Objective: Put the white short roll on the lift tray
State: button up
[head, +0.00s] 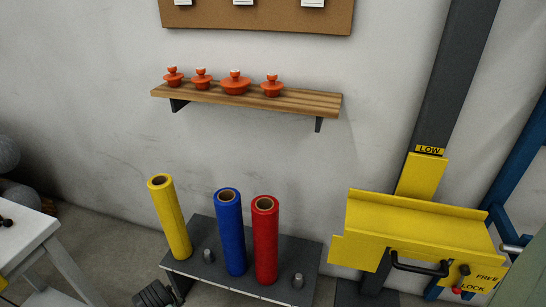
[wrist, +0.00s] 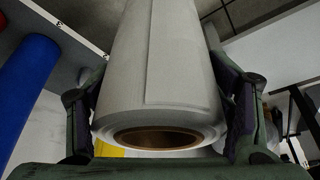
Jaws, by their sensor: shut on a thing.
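The white short roll (wrist: 165,75) fills the middle of the wrist view, its brown hollow core end facing the camera. My gripper (wrist: 162,90) is shut on it, with one dark green finger on each side. Neither the roll nor the gripper can be made out in the head view. The yellow lift tray (head: 415,217) stands at the right of the head view, below the LOW label, and its visible bed is empty. A yellow patch shows behind the roll in the wrist view, but I cannot tell what it is.
A dark rack (head: 293,262) holds upright yellow (head: 170,218), blue (head: 229,235) and red (head: 265,240) rolls, with bare pegs beside them. A wooden shelf (head: 315,103) with several orange pots is on the wall. A black handle (head: 420,268) juts from the lift's front.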

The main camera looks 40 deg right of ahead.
aim_at(408, 225)
jog(key=k, duration=0.55)
jog(key=k+z, duration=0.2)
jog(key=z, duration=2)
jog(key=j+z, duration=0.2)
jog(key=j, duration=1.2)
jog(key=k+j, duration=0.1)
jog(key=j, duration=0.75)
